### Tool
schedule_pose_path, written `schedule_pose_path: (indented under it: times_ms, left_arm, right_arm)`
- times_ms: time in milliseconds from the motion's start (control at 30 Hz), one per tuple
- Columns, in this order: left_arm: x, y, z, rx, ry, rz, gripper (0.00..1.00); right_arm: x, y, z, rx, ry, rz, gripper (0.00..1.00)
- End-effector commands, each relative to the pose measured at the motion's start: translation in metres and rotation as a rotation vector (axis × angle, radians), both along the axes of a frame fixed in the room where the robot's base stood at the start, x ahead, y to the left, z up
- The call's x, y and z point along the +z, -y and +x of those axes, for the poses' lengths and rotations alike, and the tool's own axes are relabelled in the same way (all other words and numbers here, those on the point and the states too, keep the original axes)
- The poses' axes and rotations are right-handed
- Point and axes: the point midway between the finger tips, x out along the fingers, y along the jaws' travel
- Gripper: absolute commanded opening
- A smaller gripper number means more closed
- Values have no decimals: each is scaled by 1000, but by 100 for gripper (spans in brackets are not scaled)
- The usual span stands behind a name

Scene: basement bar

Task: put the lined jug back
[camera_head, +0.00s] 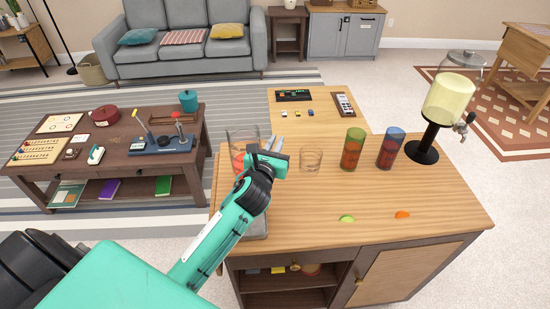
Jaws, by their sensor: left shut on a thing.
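A clear glass jug (236,139) with something red low in it is at the left back of the wooden bar counter (315,200). My left gripper (271,150) is at the jug's right side and shut on it, probably at the handle; the arm and fingers hide the grip and part of the jug. I cannot tell whether the jug's base touches the counter. I cannot make out lines on the jug. My right gripper is not in view.
Right of my gripper stand a small clear glass (311,160), a green tumbler (352,148), a blue tumbler (390,147) and a drink dispenser (447,100). A lime piece (347,218) and an orange piece (402,214) lie in front. A grey tray (259,226) is partly behind my arm.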

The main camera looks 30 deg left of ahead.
Motion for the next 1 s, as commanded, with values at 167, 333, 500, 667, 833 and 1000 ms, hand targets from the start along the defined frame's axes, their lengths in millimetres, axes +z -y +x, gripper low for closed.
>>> schedule_pose_path:
  times_ms: [167, 333, 500, 667, 833, 1000]
  left_arm:
    - [-12, 0, 0, 0, 5, 2, 0]
    - [-34, 0, 0, 1, 2, 0, 0]
    - [-49, 0, 0, 0, 4, 3, 0]
    - [-50, 0, 0, -1, 4, 4, 0]
    - [-51, 0, 0, -1, 4, 4, 0]
    - [-54, 0, 0, 0, 1, 1, 31]
  right_arm:
    - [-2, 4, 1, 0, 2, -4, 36]
    - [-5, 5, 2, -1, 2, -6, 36]
    - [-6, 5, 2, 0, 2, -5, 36]
    - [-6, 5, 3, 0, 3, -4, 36]
    - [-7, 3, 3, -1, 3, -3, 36]
    - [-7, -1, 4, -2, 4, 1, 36]
